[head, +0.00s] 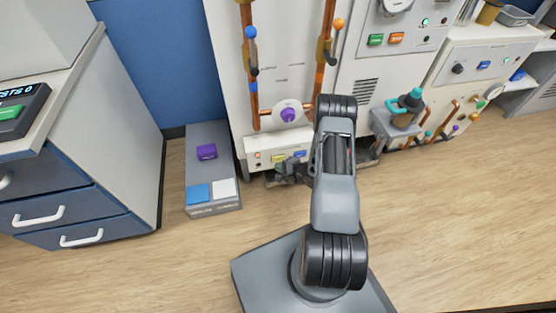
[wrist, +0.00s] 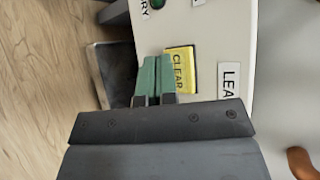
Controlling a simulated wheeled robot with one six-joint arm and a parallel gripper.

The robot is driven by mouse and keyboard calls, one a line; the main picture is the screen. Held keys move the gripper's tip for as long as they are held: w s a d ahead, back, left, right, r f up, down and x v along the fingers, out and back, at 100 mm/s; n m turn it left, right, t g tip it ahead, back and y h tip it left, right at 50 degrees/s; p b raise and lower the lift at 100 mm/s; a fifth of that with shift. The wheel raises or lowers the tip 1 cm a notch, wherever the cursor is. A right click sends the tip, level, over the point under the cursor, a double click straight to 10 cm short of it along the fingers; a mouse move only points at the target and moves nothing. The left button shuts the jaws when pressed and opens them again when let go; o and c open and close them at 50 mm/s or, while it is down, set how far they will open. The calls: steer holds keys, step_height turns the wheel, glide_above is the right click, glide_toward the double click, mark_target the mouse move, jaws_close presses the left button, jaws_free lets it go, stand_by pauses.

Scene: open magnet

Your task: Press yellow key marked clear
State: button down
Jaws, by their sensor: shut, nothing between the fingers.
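The yellow key (wrist: 183,65) marked CLEAR sits on a pale panel in the wrist view. In the head view the yellow key (head: 278,159) is small, low on the white cabinet front. My gripper (wrist: 153,78) is shut and empty, its green fingertips side by side. In the wrist view the tips lie at the key's left edge, partly over its lower left side. I cannot tell whether they touch it. In the head view my gripper (head: 287,174) is a dark shape just below the key, partly hidden by my arm.
A blue key (head: 300,154) is right of the yellow one. A green button (wrist: 157,3) and a white LEA... label (wrist: 229,82) are on the panel. Copper pipes (head: 254,100) and a purple valve knob (head: 289,115) are above. A low grey box (head: 211,175) stands left; floor in front is open.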

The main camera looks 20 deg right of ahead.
steer(key=shift+w, duration=0.15)
steer(key=shift+w+d, duration=0.1)
steer(key=shift+w, duration=0.2)
steer(key=shift+w+d, duration=0.1)
steer(key=shift+w, duration=0.3)
stand_by(1.0)
steer(key=shift+s, duration=0.85)
steer(key=shift+s+a+p, duration=0.2)
steer(key=shift+s+p, duration=0.1)
steer(key=shift+s, duration=0.5)
steer(key=shift+s+a+p, duration=0.25)
steer(key=shift+s+p, duration=0.05)
steer(key=shift+s, duration=0.55)
steer(key=shift+s+a+p, duration=0.2)
steer(key=shift+s+p, duration=0.1)
steer(key=shift+s, duration=0.5)
